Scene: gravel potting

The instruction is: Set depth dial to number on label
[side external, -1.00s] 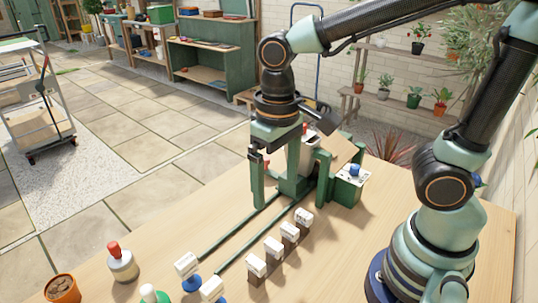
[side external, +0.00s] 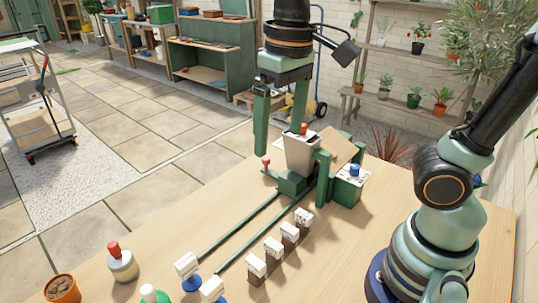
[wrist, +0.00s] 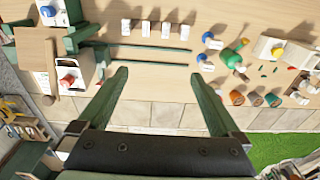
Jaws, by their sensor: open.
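A blue knob (side external: 355,169), which looks like the dial, sits on a green box with a pale, marked top (side external: 343,181) right of the pale hopper (side external: 301,153). The marks are too small to read. The blue knob also shows at the top left of the wrist view (wrist: 47,11). White label cards on blue stands (side external: 187,264) are at the front; their print is not legible. In the wrist view, nothing is between the fingers (wrist: 163,82).
A red knob (side external: 303,128) is at the hopper, and a red-tipped lever (side external: 266,161) is left of it. Two green rails (side external: 238,222) run to the front. Several white-topped blocks (side external: 273,246) line up beside them. A red-capped bottle (side external: 122,263) and a terracotta pot (side external: 62,289) stand front left.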

